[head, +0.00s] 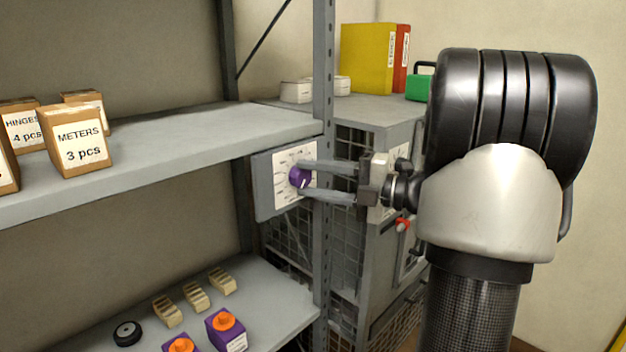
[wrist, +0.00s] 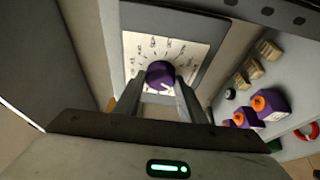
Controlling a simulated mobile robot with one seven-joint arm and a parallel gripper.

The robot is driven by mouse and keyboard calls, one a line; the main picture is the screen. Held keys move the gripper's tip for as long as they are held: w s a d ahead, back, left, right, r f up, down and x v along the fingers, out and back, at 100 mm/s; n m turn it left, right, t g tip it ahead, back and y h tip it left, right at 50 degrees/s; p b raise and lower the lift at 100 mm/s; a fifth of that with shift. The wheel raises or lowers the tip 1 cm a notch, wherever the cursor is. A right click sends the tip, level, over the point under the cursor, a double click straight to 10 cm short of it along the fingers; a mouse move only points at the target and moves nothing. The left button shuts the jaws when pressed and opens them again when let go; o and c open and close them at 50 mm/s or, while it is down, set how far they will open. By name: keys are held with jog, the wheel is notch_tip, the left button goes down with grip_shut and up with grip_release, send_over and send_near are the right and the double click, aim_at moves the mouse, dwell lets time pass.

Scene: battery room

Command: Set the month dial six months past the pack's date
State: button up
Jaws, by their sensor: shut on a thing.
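The month dial is a purple knob (head: 298,177) on a white marked plate (head: 282,186), fixed to a grey panel at the shelf's upright. My gripper (head: 306,180) reaches in from the right, its two fingers closed on the knob's sides. The wrist view shows the knob (wrist: 159,72) between the fingertips. A white pointer line shows on the knob, toward the lower right in the wrist view. The ring of printed marks is too small to read.
The lower shelf (head: 262,300) also holds several small beige blocks (head: 196,296) and a black wheel (head: 127,332). Labelled boxes (head: 78,139) stand on the upper shelf. A grey mesh cabinet (head: 375,108) stands behind my gripper, with yellow and red binders (head: 368,58) on top.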

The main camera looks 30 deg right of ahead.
jog(key=o, duration=1)
jog(key=shift+o, duration=0.2)
jog(key=p+v, duration=0.2)
jog(key=v, duration=1.5)
jog(key=shift+d, duration=0.25)
jog(key=shift+r, duration=0.1)
